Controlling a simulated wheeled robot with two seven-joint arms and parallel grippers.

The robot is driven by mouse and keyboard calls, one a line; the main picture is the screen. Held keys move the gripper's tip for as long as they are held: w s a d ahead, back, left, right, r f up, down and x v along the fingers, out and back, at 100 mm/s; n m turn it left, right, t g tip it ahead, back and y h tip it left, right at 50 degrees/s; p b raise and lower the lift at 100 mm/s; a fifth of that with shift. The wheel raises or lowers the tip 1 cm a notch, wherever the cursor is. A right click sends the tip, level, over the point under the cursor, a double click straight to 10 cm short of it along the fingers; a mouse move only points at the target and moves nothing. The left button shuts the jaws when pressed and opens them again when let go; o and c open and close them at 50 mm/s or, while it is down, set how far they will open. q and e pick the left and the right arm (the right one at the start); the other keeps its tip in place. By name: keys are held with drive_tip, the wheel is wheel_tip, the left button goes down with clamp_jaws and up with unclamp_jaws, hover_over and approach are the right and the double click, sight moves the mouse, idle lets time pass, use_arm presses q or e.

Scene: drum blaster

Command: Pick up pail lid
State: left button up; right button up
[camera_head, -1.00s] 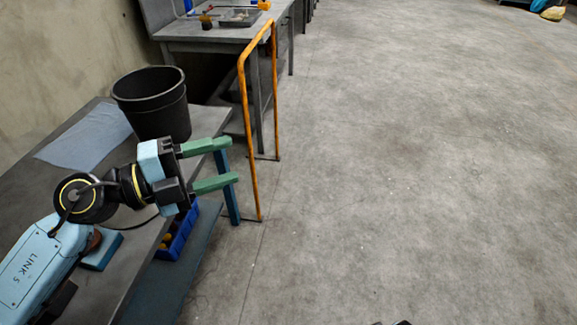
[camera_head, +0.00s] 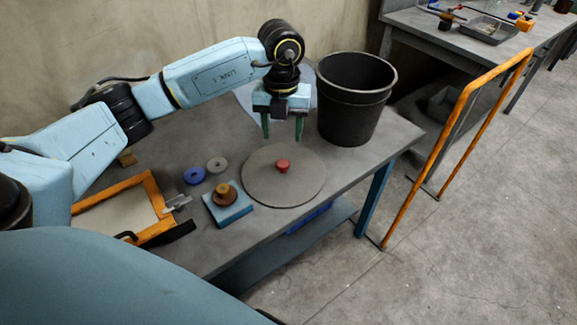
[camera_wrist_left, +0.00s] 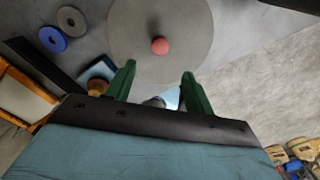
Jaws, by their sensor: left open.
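The pail lid (camera_head: 258,184) is a flat grey disc with a red knob (camera_head: 283,166) at its middle, lying on the workbench. It also shows in the left wrist view (camera_wrist_left: 190,25), with the knob ahead of and between the fingers. My left gripper (camera_head: 283,136) is open and empty, pointing down above the far side of the lid; its green fingers are apart from the knob. The black pail (camera_head: 350,112) stands upright and open to the right of the gripper. My right gripper is not in view.
Left of the lid are a blue block with an orange-brown knob (camera_head: 222,208), a blue ring (camera_head: 194,175), a grey ring (camera_head: 217,165) and an orange frame (camera_head: 154,191). An orange rail (camera_head: 454,117) stands right of the bench. Open floor lies beyond.

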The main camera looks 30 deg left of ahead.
use_arm(q)
hover_over(283, 162)
drive_tip(key=f, duration=0.3)
drive_tip(key=f+b, duration=0.1)
drive_tip(key=f, duration=0.1)
drive_tip(key=shift+s+d, duration=0.15)
drive_tip(key=shift+s, duration=0.15)
drive_tip(key=shift+w+f+b, duration=0.2)
drive_tip(key=shift+f+b, duration=0.5)
drive_tip(key=shift+f, duration=2.2)
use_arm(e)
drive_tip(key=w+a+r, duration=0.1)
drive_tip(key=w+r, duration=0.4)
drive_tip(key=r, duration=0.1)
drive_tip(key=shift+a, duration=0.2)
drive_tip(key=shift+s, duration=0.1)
use_arm(q)
drive_tip(key=c, duration=1)
drive_tip(key=shift+r, duration=0.1)
drive_tip(key=shift+c, duration=0.2)
